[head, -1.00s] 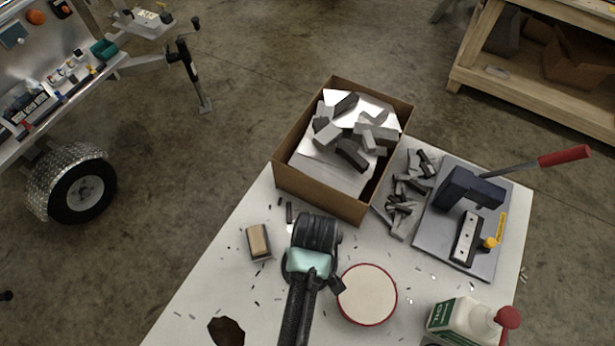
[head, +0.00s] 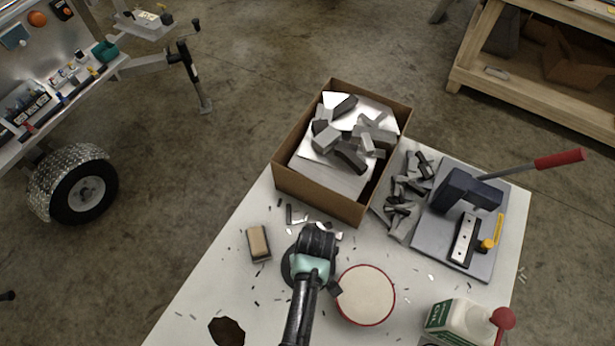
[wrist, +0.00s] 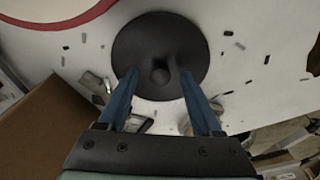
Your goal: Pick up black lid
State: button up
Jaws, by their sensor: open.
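The black lid (wrist: 160,35) is a round dark disc with a knob in its middle, lying flat on the white table. In the head view the lid (head: 289,268) is mostly hidden under my arm, and only its left edge shows. My gripper (wrist: 159,75) is open and empty above the lid. In the wrist view its two blue fingers stand on either side of the knob. I cannot tell how high the fingertips are over the lid.
A cardboard box (head: 316,191) of grey offcuts stands behind the lid. A red-rimmed round disc (head: 365,295) lies close on the right, and a tan block (head: 258,242) on the left. Small scraps litter the table. A lever press (head: 465,205) and a white bottle (head: 462,322) stand farther right.

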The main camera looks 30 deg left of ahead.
grip_shut()
jog(key=shift+r, duration=0.2)
